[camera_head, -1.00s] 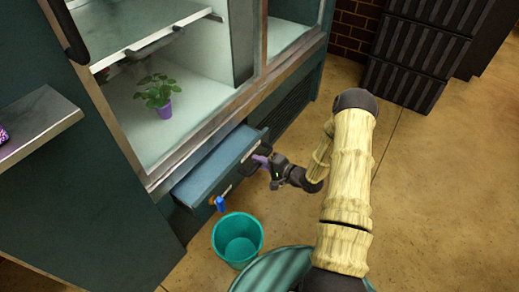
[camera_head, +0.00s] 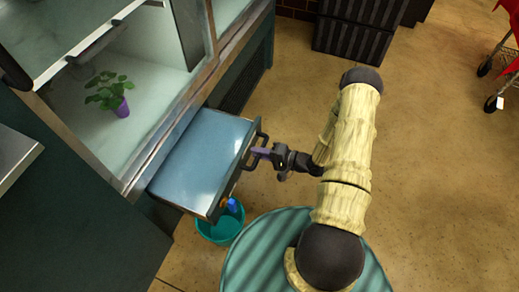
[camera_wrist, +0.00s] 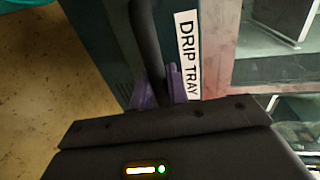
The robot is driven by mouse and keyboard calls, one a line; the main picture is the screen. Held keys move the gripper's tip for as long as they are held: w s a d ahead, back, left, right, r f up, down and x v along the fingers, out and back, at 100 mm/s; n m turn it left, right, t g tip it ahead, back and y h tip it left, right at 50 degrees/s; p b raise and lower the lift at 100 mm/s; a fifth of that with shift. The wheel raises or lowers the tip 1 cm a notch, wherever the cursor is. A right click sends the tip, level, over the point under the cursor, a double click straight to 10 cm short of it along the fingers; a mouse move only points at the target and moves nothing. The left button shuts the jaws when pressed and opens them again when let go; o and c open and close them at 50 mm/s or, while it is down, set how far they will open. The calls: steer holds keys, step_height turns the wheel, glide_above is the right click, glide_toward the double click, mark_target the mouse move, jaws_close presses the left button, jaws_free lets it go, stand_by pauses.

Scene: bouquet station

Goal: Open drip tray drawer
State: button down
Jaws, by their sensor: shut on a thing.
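The drip tray drawer (camera_head: 205,150) is a teal-grey drawer that stands well out of the cabinet's lower front in the head view. Its inside looks flat and shiny. A dark bar handle (camera_head: 257,140) is on its front face. My gripper (camera_head: 260,152) has purple fingertips and is at the handle. In the wrist view the fingers (camera_wrist: 165,88) are shut around the dark handle (camera_wrist: 147,40). A white "DRIP TRAY" label (camera_wrist: 188,55) shows on the drawer front just beside them.
A teal bucket (camera_head: 220,226) stands on the floor below the drawer's near corner, partly hidden by it. A potted plant (camera_head: 112,93) stands in the cabinet above. Dark crates (camera_head: 352,38) are at the back.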

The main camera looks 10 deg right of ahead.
steer(key=shift+s+a, duration=0.1)
steer(key=c, duration=1.4)
jaws_free()
steer(key=p+v, duration=0.4)
steer(key=v, duration=1.3)
steer(key=shift+d+p, duration=0.35)
